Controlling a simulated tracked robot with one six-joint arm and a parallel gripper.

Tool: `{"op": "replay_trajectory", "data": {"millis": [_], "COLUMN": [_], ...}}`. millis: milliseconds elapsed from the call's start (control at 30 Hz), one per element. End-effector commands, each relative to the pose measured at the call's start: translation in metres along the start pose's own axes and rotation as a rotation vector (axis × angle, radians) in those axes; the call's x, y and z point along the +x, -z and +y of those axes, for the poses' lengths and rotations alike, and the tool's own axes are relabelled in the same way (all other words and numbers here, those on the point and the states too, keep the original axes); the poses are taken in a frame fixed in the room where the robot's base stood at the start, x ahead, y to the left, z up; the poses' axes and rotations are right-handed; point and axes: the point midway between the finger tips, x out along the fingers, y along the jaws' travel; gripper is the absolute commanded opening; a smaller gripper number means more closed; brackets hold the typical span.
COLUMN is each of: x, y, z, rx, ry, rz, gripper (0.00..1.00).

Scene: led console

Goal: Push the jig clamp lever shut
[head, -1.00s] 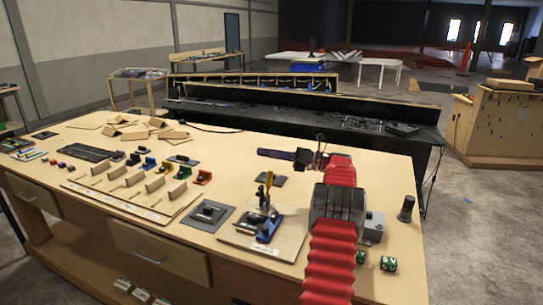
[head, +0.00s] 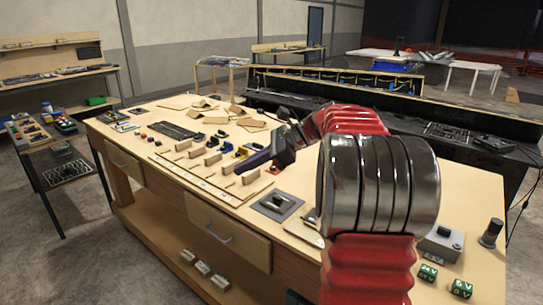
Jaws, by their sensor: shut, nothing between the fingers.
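My gripper (head: 243,167) is shut and empty, with dark purple fingers pointing left and down, above the row of small blocks on the workbench. My red and dark metal arm fills the middle right of the head view. It hides the jig clamp and its lever, so I cannot tell how the lever stands. Only the left edge of the clamp's wooden board (head: 302,231) shows beside my arm.
A grey plate with a dark block (head: 277,205) lies left of the board. Wooden holders with coloured parts (head: 205,160) and a keyboard (head: 172,130) are further left.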

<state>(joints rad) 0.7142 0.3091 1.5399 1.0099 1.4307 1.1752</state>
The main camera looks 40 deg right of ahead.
Motion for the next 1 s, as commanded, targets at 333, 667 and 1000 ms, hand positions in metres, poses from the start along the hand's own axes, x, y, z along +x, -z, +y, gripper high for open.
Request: {"op": "replay_trajectory", "data": {"millis": [333, 667, 1000], "x": [0.038, 0.049, 0.045], "y": [-0.031, -0.032, -0.012], "z": [0.103, 0.196, 0.276], "rx": [-0.440, -0.898, -1.404], "ry": [-0.116, -0.248, -0.398], "rz": [0.218, 0.387, 0.526], "gripper": [0.00, 0.00, 0.00]}}
